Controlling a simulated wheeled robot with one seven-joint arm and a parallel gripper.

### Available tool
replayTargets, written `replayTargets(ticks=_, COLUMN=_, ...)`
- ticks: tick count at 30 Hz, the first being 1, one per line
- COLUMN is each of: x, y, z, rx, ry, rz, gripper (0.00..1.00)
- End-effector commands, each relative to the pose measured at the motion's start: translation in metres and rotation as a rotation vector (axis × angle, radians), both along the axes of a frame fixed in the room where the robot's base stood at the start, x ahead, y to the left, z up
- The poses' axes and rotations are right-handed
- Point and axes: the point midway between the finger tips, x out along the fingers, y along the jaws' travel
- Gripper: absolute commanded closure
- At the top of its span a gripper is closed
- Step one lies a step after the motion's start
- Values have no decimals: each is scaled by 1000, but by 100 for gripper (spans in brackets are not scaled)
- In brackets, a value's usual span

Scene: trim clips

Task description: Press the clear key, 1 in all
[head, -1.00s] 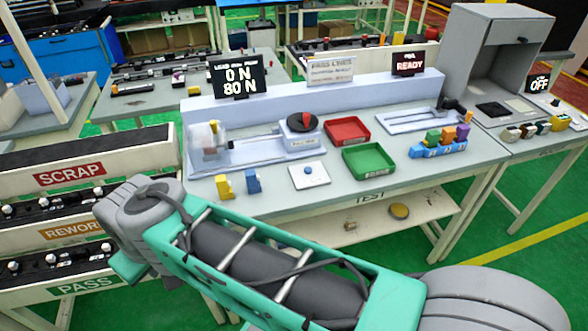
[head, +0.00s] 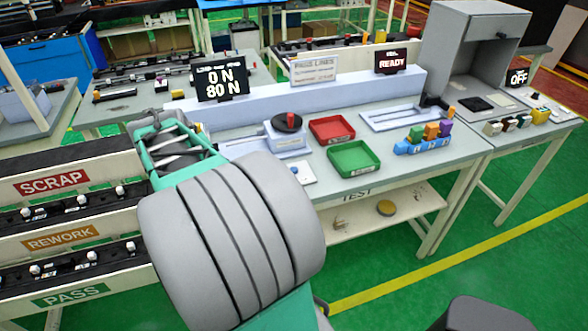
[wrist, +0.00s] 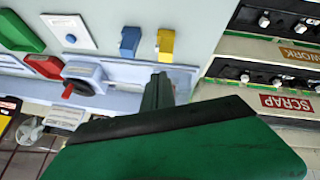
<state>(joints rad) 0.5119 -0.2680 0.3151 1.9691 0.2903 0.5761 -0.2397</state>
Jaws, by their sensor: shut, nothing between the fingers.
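A white plate (head: 307,178) with a small round blue button (head: 295,170) lies on the test bench, partly hidden by my arm. The plate (wrist: 68,32) and its blue button (wrist: 71,38) also show in the wrist view at upper left. It is the only button-like key I can make out near the fixture; no "clear" label is readable. My gripper (wrist: 158,88) is shut and empty in the wrist view, over the bench beside the fixture and apart from the plate. In the head view my arm hides the gripper.
Blue (wrist: 130,42) and yellow (wrist: 165,45) blocks stand between the plate and the racks. A display (head: 221,85) reads 0 N, 80 N; another (head: 391,61) reads READY.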

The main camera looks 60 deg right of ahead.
Motion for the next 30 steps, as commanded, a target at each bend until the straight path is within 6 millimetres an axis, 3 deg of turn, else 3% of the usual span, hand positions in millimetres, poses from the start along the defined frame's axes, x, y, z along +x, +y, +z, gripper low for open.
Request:
replayTargets(ticks=1, x=-9, y=-36, z=-6, rx=-29, ry=10, rz=-60, gripper=100)
replayTargets(ticks=6, x=-55, y=-146, z=-19, rx=-140, ry=52, rz=-231, gripper=100)
replayTargets(ticks=9, x=-90, y=-197, z=-27, rx=-197, ry=84, rz=-315, gripper=100)
replayTargets(ticks=12, x=-119, y=-231, z=-33, rx=-239, ry=113, rz=-374, gripper=100)
replayTargets(ticks=17, x=-142, y=-253, z=-37, rx=-268, ry=137, rz=-412, gripper=100)
replayTargets(ticks=30, x=-142, y=-254, z=-42, rx=-268, ry=137, rz=-413, gripper=100)
